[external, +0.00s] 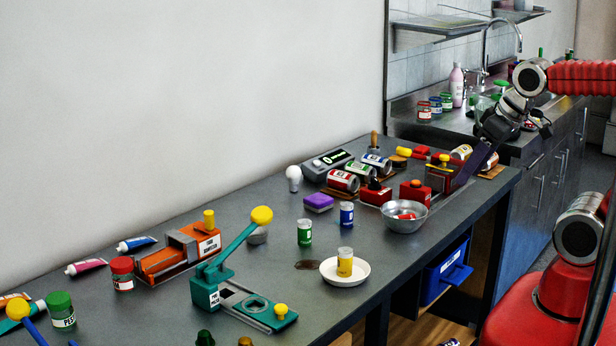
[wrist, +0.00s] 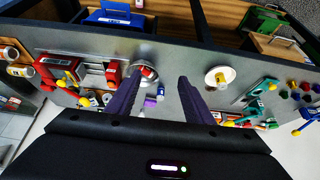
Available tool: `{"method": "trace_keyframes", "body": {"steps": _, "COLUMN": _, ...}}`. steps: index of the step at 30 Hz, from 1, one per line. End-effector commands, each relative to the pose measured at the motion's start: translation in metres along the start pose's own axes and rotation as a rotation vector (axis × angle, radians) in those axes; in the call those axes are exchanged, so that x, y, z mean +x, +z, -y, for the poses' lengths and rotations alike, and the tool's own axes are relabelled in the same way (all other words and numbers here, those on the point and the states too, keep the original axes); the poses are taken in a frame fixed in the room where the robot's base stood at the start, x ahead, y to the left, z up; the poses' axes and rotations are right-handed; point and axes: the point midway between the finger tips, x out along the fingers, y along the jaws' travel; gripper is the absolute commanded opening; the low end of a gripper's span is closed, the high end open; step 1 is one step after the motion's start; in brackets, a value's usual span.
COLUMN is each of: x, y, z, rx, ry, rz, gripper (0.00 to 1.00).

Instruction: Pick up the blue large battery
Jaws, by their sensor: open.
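The blue large battery (external: 347,214) stands upright on the grey counter, between the metal bowl and the green battery (external: 304,232). In the wrist view a small blue shape, likely this battery (wrist: 161,89), shows between my fingers, beyond them. My gripper (external: 472,168) is at the right end of the counter, well apart from the battery, its purple fingers partly in front of the red device. The wrist view shows my gripper (wrist: 161,78) with its two fingers spread and nothing held between them.
A metal bowl (external: 405,224) with red contents stands right of the blue battery. A purple sponge (external: 318,202) lies behind it. A yellow battery (external: 345,262) stands on a white plate (external: 358,279) in front. Red devices and cans crowd the counter's right end.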

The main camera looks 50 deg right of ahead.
Motion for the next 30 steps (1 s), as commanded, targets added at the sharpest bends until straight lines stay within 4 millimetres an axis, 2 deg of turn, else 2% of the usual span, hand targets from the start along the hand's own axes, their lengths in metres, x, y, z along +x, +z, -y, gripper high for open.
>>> {"method": "trace_keyframes", "body": {"steps": 4, "x": 0.003, "y": -0.003, "z": 0.001, "rx": -0.001, "ry": -0.001, "rz": -0.005, "gripper": 0.47}}
{"method": "trace_keyframes", "body": {"steps": 8, "x": 0.015, "y": -0.016, "z": 0.002, "rx": -0.002, "ry": -0.006, "rz": -0.03, "gripper": 0.47}}
{"method": "trace_keyframes", "body": {"steps": 21, "x": 0.093, "y": -0.093, "z": 0.014, "rx": -0.004, "ry": -0.028, "rz": -0.217, "gripper": 0.47}}
{"method": "trace_keyframes", "body": {"steps": 30, "x": 0.146, "y": -0.133, "z": 0.021, "rx": 0.001, "ry": -0.035, "rz": -0.352, "gripper": 0.47}}
